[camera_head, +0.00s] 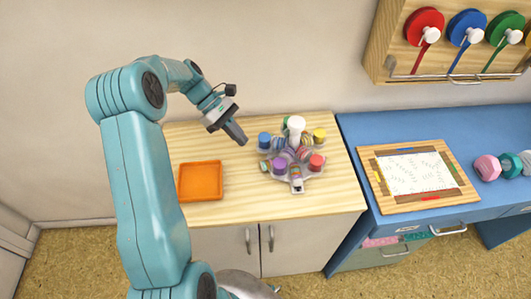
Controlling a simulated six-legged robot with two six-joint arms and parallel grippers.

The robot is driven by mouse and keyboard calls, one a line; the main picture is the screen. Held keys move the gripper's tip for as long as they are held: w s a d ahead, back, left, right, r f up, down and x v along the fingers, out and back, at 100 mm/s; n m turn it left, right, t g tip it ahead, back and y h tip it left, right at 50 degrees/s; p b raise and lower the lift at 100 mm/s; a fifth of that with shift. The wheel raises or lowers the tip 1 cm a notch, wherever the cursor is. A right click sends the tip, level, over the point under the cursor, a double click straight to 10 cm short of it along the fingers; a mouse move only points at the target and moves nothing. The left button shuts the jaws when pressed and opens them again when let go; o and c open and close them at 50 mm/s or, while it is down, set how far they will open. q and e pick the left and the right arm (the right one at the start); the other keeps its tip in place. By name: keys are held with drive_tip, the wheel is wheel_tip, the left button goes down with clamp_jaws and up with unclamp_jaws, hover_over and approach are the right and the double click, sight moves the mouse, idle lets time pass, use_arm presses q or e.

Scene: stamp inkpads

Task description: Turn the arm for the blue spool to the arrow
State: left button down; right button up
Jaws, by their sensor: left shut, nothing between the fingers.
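The blue spool (466,22) hangs on the wooden wall rack (378,50) at the upper right, between a red spool (422,24) and a green spool. A white arm (474,36) with a round end lies over the blue spool's lower right, and blue ribbon runs down from there to a metal rail. No arrow can be made out at this size. My left gripper (241,138) is shut and empty, pointing down to the right above the wooden counter, far left of the rack and apart from it. My right gripper is not in view.
A round stand (297,186) with several coloured jars stands on the counter (235,205), just right of my left gripper. An orange tray (200,181) lies to its left. A blue desk (385,135) on the right holds a framed board (375,188) and hexagonal items (487,168).

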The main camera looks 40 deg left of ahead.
sight(265, 165)
use_arm(q)
drive_tip(key=x, duration=0.6)
drive_tip(key=shift+w+a+f, duration=0.15)
drive_tip(key=shift+w+a, duration=0.05)
drive_tip(key=d, duration=0.1)
drive_tip(key=d+p, duration=0.1)
drive_tip(key=d, duration=0.1)
drive_tip(key=shift+w+d+r, duration=0.15)
drive_tip(key=shift+d+r, duration=0.1)
drive_tip(key=shift+r, duration=0.1)
drive_tip(key=shift+w+d+f, duration=0.1)
drive_tip(key=shift+w, duration=0.05)
drive_tip(key=shift+w+f, duration=0.1)
drive_tip(key=shift+w, duration=0.05)
drive_tip(key=shift+d+n, duration=0.3)
drive_tip(key=shift+d, duration=0.05)
